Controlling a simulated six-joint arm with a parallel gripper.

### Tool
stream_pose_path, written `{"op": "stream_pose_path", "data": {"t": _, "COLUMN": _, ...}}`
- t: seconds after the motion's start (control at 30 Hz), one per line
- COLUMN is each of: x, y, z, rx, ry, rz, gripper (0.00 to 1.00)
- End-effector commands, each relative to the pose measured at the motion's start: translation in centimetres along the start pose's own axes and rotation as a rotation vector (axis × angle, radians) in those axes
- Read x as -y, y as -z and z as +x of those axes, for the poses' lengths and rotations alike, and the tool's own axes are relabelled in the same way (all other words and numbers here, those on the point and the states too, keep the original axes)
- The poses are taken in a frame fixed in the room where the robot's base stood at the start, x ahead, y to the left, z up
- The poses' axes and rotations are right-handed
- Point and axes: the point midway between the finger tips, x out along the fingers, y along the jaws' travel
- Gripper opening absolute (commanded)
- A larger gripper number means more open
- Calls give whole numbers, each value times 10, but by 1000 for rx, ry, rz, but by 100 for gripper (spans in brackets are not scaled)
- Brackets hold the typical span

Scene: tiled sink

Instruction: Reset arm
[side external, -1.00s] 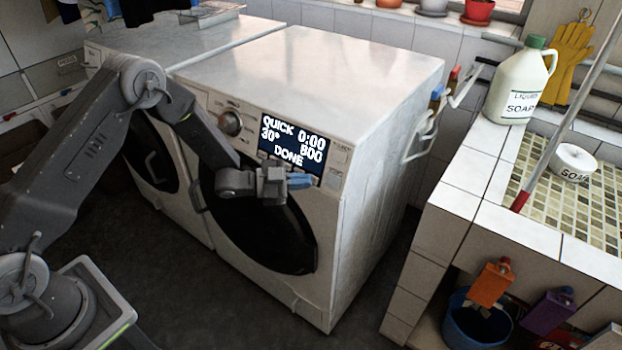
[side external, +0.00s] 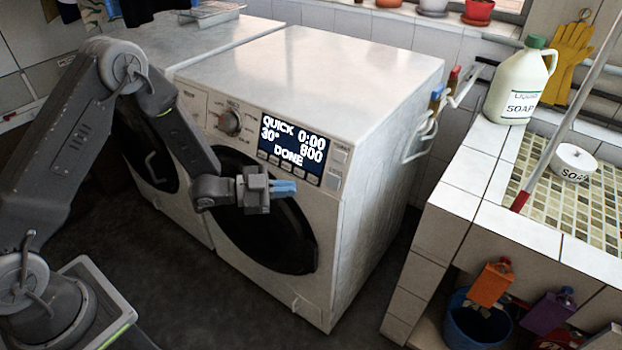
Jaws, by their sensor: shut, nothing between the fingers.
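My gripper (side external: 284,187) has blue fingertips that are shut with nothing between them. In the picture it overlaps the upper part of the dark round door of the front washing machine (side external: 330,62), below the display. The display (side external: 292,143) reads "QUICK 30° 0:00 800 DONE". The door (side external: 270,240) looks shut, and part of it is hidden behind my gripper. The control knob (side external: 230,122) is in clear view left of the display.
A second machine (side external: 150,45) stands to the left. At right, a tiled sink counter (side external: 455,198) holds a soap jug (side external: 516,85) and a soap tub (side external: 573,162). A blue bucket (side external: 465,325) sits below it. Dark floor (side external: 215,300) is free in front of the machines.

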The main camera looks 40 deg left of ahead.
Motion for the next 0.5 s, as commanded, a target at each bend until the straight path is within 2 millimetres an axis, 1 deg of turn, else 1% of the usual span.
{"op": "stream_pose_path", "data": {"t": 0.17, "x": 1, "y": 0, "z": 0, "rx": 1, "ry": 1, "rz": 1, "gripper": 0}}
{"op": "stream_pose_path", "data": {"t": 0.27, "x": 8, "y": 6, "z": 2, "rx": 30, "ry": 16, "rz": 12, "gripper": 0}}
{"op": "stream_pose_path", "data": {"t": 0.37, "x": 26, "y": 20, "z": 2, "rx": 109, "ry": 58, "rz": 34, "gripper": 0}}
{"op": "stream_pose_path", "data": {"t": 0.43, "x": 43, "y": 34, "z": 0, "rx": 193, "ry": 107, "rz": 44, "gripper": 0}}
{"op": "stream_pose_path", "data": {"t": 0.5, "x": 61, "y": 51, "z": -7, "rx": 288, "ry": 167, "rz": 43, "gripper": 0}}
